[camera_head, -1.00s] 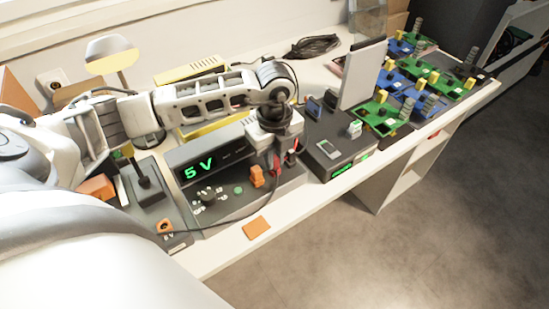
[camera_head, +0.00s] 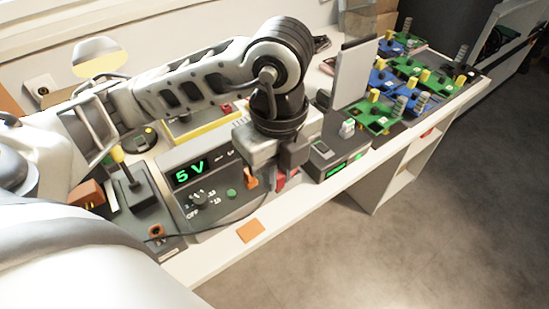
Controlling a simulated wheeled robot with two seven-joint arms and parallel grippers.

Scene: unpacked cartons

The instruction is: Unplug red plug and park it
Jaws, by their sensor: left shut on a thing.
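The grey power supply (camera_head: 212,211) shows a green "5 V" on its display and has a knob and a green button. My left gripper (camera_head: 284,172) hangs over its right end, fingers down. It is shut on the red plug (camera_head: 281,182), of which only a small red part shows below the fingers. The gripper hides the sockets there, so I cannot tell whether the plug touches one. An orange plug (camera_head: 251,178) stands just left of the gripper. A dark cable runs from that area to the left. My right gripper is not in view.
A small block with an orange-ringed socket (camera_head: 156,231) sits left of the supply. An orange patch (camera_head: 250,231) lies near the table's front edge. A dark box with a green display (camera_head: 336,160) and several circuit boards stand to the right.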

